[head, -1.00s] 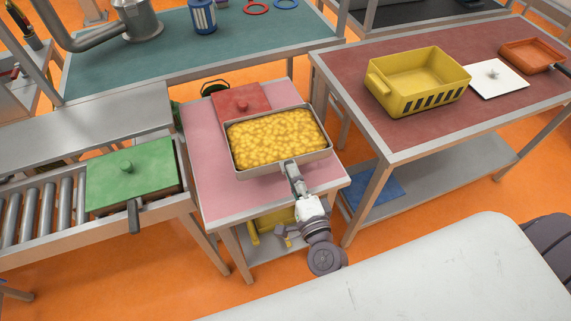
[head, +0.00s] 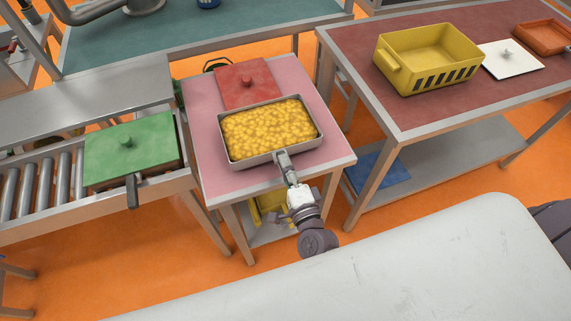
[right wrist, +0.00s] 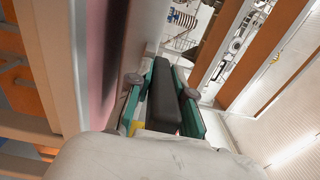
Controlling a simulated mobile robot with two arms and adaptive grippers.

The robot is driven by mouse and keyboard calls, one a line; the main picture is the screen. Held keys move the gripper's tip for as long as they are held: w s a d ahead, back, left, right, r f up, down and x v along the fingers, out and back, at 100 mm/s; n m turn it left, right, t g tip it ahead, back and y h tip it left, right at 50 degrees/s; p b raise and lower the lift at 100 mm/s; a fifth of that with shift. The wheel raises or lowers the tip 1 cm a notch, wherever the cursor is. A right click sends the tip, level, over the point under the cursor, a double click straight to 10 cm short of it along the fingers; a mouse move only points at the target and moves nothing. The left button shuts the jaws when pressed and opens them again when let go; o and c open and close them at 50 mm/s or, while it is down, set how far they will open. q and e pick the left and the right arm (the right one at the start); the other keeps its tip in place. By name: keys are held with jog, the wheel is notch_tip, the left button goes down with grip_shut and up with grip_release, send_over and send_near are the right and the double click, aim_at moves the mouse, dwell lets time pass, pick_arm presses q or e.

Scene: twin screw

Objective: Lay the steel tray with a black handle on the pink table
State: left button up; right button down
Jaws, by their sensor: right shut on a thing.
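The steel tray (head: 250,160), full of yellow lumpy contents, is over the pink table (head: 215,187), level and near its middle. Its handle points toward me. My right gripper (head: 285,170) is shut on the handle. In the right wrist view, the black handle (right wrist: 164,103) lies between the two green-edged fingers, with the pink tabletop (right wrist: 107,55) to the left. I cannot tell whether the tray's underside touches the tabletop. My left gripper is not in view.
A red lid (head: 248,86) with a knob lies on the pink table behind the tray. A green-lidded pan (head: 131,151) sits on the roller conveyor at left. A yellow bin (head: 425,60) and a white lid (head: 511,62) are on the dark red table at right.

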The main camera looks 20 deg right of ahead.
jog(key=shift+f+b, duration=0.3)
jog(key=shift+f, duration=0.15)
jog(key=shift+f+b, duration=0.45)
jog(key=shift+f, duration=0.05)
dwell(0.6)
jog(key=c, duration=1)
grip_release()
jog(key=shift+o, duration=0.2)
jog(key=shift+f, duration=0.25)
jog(key=shift+s, duration=0.1)
jog(key=s, duration=1.2)
jog(key=shift+d, duration=0.2)
jog(key=shift+w, duration=0.1)
